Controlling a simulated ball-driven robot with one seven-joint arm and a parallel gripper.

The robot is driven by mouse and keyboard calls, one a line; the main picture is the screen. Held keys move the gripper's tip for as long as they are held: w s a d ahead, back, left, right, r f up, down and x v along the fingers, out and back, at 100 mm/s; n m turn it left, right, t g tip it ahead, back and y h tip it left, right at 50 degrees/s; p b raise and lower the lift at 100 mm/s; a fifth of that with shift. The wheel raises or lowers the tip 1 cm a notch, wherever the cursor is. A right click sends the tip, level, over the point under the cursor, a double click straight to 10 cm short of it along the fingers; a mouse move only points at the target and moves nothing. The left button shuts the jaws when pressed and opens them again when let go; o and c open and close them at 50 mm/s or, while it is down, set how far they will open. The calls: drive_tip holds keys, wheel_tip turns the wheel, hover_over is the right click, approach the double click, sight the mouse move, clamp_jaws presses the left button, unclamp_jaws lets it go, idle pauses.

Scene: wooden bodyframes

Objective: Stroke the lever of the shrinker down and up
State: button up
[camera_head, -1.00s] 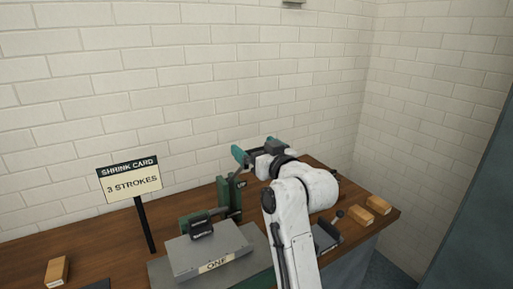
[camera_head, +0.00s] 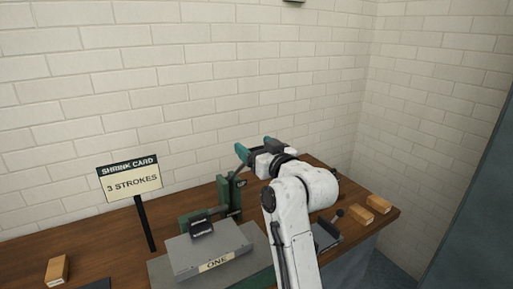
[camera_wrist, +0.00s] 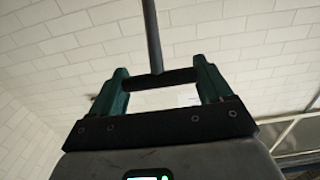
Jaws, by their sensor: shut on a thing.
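The shrinker (camera_head: 223,197) is a green machine on the bench, left of my arm in the head view. Its lever (camera_wrist: 152,35) is a grey rod that ends in a dark cross-grip (camera_wrist: 161,79) in the wrist view. My gripper (camera_head: 254,148), with teal fingers, is shut on this grip, one finger at each end, and it also shows in the wrist view (camera_wrist: 163,87). In the head view a short piece of the lever (camera_head: 242,156) shows by the fingers, raised above the shrinker. Part of the lever's lower end is hard to make out.
A card on a post (camera_head: 133,182) reads "SHRINK CARD 3 STROKES". A grey block (camera_head: 196,257) labelled "ONE" stands in front of the shrinker. Wooden blocks (camera_head: 57,268) lie at left and right on the bench (camera_head: 110,252). A brick wall stands behind.

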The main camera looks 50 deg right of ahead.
drive_tip(key=s+a+f+t+h+b, duration=0.1)
drive_tip(key=s+f+t+b, duration=0.2)
drive_tip(key=f+b, duration=0.6)
drive_tip(key=s+a+f+t+b, duration=0.1)
drive_tip(key=s+f+t+b, duration=0.2)
drive_tip(key=b, duration=1.4)
drive_tip(key=shift+s+a+f+h, duration=0.4)
drive_tip(key=shift+s+f, duration=1.25)
drive_tip(key=shift+f, duration=1.5)
drive_tip(key=shift+f+b, duration=0.15)
drive_tip(key=shift+b, duration=0.15)
drive_tip(key=o, duration=1.1)
drive_tip(key=shift+c, duration=0.2)
drive_tip(key=o, duration=0.4)
drive_tip(key=shift+c, duration=0.2)
drive_tip(key=shift+s, duration=0.15)
drive_tip(key=v, duration=1)
drive_tip(key=shift+s, duration=0.2)
